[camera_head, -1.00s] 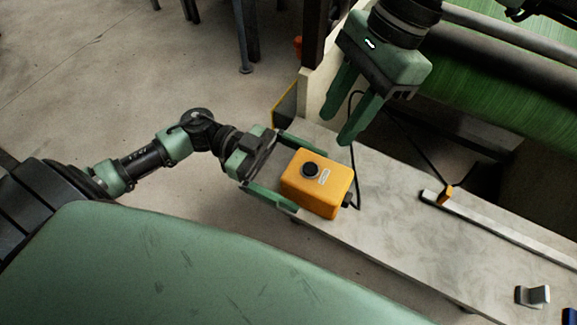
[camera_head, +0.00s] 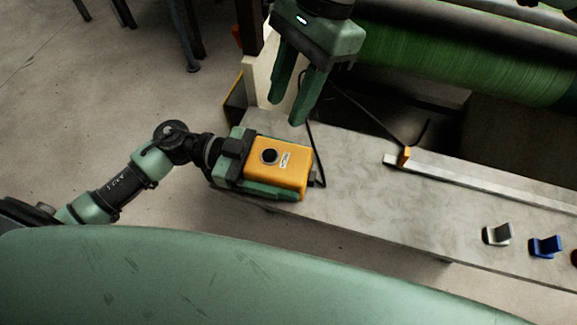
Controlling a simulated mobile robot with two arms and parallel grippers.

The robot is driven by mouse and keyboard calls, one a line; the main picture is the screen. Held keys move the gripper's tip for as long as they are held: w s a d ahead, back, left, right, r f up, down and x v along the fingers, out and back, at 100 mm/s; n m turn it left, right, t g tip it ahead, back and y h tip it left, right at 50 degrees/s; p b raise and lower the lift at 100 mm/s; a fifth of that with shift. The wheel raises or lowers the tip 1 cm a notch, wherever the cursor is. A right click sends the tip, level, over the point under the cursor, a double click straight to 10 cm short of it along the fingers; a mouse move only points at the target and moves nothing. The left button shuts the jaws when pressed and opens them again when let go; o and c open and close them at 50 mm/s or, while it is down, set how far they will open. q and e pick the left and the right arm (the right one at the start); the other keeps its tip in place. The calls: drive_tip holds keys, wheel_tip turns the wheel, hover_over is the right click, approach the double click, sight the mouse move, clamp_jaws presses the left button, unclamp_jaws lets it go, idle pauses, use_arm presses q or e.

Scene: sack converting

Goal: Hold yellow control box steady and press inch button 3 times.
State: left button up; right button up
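The yellow control box (camera_head: 285,180) sits on the grey bench top, with a round black button (camera_head: 269,157) and a small white label on its upper face. My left gripper (camera_head: 301,172) reaches in from the left, with one finger along the far side of the box and one along the near side. The fingers lie close against the box and look shut on it; the far finger is mostly hidden behind it. My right gripper (camera_head: 287,112) hangs above and behind the box, empty, its two fingers apart and pointing down. It does not touch the button.
The grey bench (camera_head: 380,215) runs to the right and is clear beside the box. A dark cable runs behind the box. A metal rail (camera_head: 480,178) with an orange end piece, a grey bracket (camera_head: 497,235) and a blue bracket (camera_head: 545,246) lie farther right. A green roller (camera_head: 430,60) is behind.

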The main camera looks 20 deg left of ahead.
clamp_jaws()
idle(1.5)
